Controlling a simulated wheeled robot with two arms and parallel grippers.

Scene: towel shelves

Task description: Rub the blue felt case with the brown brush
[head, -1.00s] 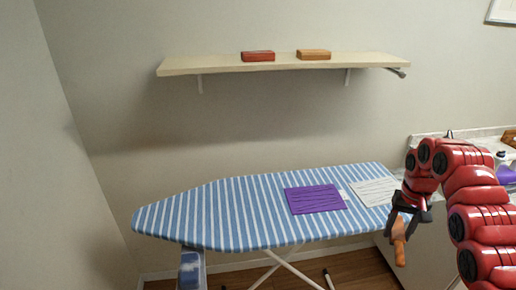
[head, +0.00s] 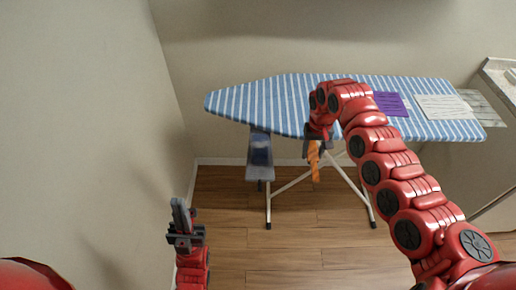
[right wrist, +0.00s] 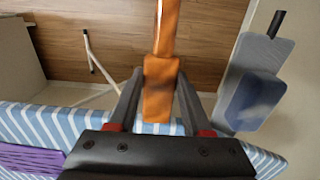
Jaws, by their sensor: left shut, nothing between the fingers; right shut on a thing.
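The brown brush (head: 314,160), orange-brown and elongated, hangs down from my right gripper (head: 318,143). The right gripper is shut on it, in front of the ironing board's near edge. In the right wrist view the brush (right wrist: 160,85) sits between the fingers. The blue felt case (head: 261,150) rests on a grey holder (head: 259,173) at the board's left end, left of the brush and apart from it. The case also shows at the right of the right wrist view (right wrist: 254,98). My left gripper (head: 181,212) is shut and empty, low at the left, away from the case.
The striped ironing board (head: 250,98) carries a purple cloth (head: 390,104) and a white cloth (head: 443,107). Its white legs (head: 268,205) stand on the wooden floor (head: 300,245). A counter (head: 498,85) is at the right. Floor between my arms is clear.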

